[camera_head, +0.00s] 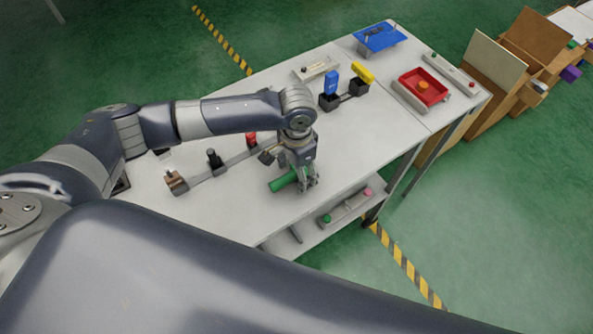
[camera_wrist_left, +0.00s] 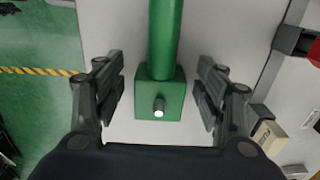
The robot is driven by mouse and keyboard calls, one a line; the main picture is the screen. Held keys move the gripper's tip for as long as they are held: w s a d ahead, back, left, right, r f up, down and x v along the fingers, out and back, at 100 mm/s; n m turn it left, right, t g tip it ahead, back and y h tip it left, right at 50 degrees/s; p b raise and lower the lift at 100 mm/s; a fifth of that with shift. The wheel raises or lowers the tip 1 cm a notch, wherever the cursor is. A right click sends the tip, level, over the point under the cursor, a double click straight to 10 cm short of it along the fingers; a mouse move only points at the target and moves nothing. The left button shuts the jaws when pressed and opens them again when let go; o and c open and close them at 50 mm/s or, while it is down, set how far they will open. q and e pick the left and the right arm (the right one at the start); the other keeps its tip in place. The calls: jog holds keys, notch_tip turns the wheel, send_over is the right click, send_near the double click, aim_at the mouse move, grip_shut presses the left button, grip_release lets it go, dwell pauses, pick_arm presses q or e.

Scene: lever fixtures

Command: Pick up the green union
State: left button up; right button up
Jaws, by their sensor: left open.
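The green union (camera_head: 283,182) lies on the white table, partly hidden behind my left gripper in the head view. In the left wrist view the green union (camera_wrist_left: 161,92) shows as a round green bar with a square block at its near end and a small pale-tipped pin on the block. My left gripper (camera_head: 309,185) is over its right end. In the left wrist view the fingers of my left gripper (camera_wrist_left: 160,92) are open, one on each side of the block, with a gap on both sides. My right gripper is not in view.
The white table (camera_head: 240,215) holds lever fixtures, with black, red (camera_head: 251,138), blue (camera_head: 331,82) and yellow (camera_head: 362,73) parts. A red tray (camera_head: 420,88) is farther right. A lower shelf (camera_head: 345,210) holds small parts. Cardboard boxes (camera_head: 495,65) stand beyond.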

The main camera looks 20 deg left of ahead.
pick_arm(q)
jog(key=shift+f, duration=0.25)
jog(key=c, duration=1.2)
jog(key=shift+c, duration=0.4)
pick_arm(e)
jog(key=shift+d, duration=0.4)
pick_arm(q)
jog(key=shift+r, duration=0.15)
